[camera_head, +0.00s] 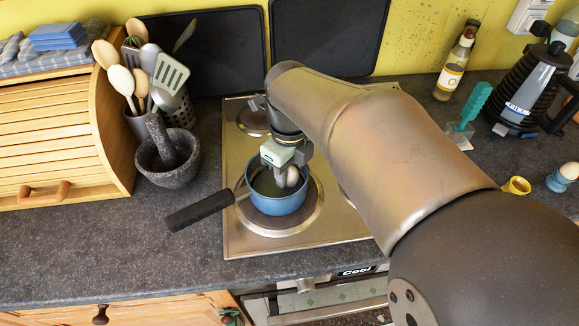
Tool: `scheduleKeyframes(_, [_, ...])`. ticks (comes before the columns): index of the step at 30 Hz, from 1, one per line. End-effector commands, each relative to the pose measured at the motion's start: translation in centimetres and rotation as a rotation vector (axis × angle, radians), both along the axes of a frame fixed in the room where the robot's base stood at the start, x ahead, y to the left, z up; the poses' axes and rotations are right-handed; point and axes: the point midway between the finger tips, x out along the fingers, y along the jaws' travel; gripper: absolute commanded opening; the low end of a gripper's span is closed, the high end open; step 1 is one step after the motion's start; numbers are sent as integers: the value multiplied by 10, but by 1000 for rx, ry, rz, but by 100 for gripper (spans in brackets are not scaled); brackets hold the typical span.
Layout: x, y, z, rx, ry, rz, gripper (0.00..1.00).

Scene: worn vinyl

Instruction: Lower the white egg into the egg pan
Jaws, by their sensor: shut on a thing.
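A white egg (293,177) is between the fingers of my gripper (289,174), which is shut on it. The egg pan (277,205) is a small blue saucepan on a round hotplate of the steel hob. Its black handle (203,211) points to the lower left. My gripper and the egg are over the pan's opening, at about rim height in this view. I cannot tell how deep the egg is in the pan. The gripper hides the back of the rim and part of the inside.
A stone mortar with pestle (170,165) and a utensil holder (178,107) stand left of the hob (241,238). At right are a bottle (452,72), a kettle (528,92), a yellow cup (517,186) and a blue egg cup (557,182) with an egg.

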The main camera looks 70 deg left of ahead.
Motion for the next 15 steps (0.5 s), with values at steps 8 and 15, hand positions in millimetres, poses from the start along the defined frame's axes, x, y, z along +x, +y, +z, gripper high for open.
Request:
scheduleKeyframes(8, [0, 0, -1, 0, 0, 0, 16])
scheduleKeyframes(15, [0, 0, -1, 0, 0, 0, 64])
